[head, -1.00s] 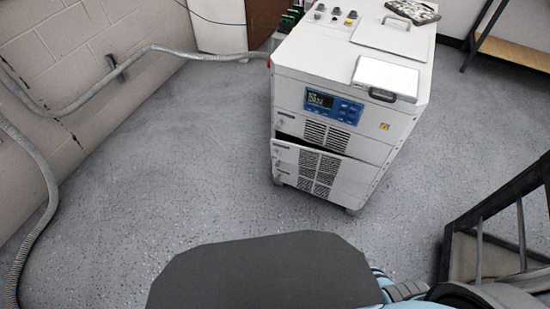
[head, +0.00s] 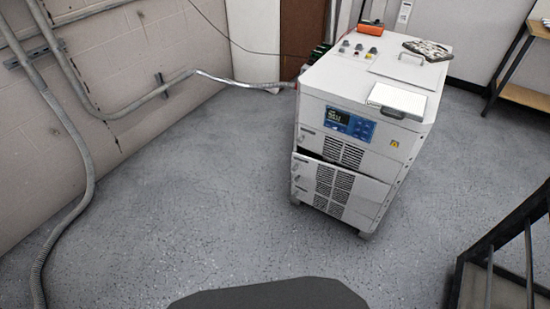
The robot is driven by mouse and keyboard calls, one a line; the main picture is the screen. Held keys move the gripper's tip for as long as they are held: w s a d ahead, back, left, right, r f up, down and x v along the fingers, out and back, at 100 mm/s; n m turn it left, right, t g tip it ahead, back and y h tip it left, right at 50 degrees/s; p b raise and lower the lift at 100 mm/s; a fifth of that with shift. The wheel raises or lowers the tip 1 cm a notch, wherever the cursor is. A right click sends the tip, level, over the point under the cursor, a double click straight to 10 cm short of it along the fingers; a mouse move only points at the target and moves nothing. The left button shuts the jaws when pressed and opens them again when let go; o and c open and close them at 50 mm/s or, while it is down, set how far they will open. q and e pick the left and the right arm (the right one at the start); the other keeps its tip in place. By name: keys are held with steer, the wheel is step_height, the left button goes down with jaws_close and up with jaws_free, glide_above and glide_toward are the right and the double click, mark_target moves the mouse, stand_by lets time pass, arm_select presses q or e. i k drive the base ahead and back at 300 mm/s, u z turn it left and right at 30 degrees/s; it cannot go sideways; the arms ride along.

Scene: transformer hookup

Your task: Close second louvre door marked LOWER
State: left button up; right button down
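A white cabinet (head: 408,124) stands on the floor right of centre in the head view. Its front has a blue display panel (head: 349,122) at the top. Below are louvred door panels. An upper louvre door (head: 337,183) tilts out of line with the cabinet front, with a dark gap along its top edge. A lower louvred panel (head: 329,206) sits beneath it. The lettering is too small to read, so I cannot tell which is marked LOWER. Neither of my grippers shows in the head view.
Grey conduit (head: 84,155) runs along the block wall at left. A dark metal frame (head: 500,240) stands at the right front, and a wooden-topped bench (head: 527,97) at the back right. An orange item (head: 369,29) lies on the cabinet's back edge. The floor before the cabinet is clear.

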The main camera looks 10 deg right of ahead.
mark_target(370, 189)
steer(key=u, duration=0.4)
steer(key=i, duration=1.6)
steer(key=z, duration=0.9)
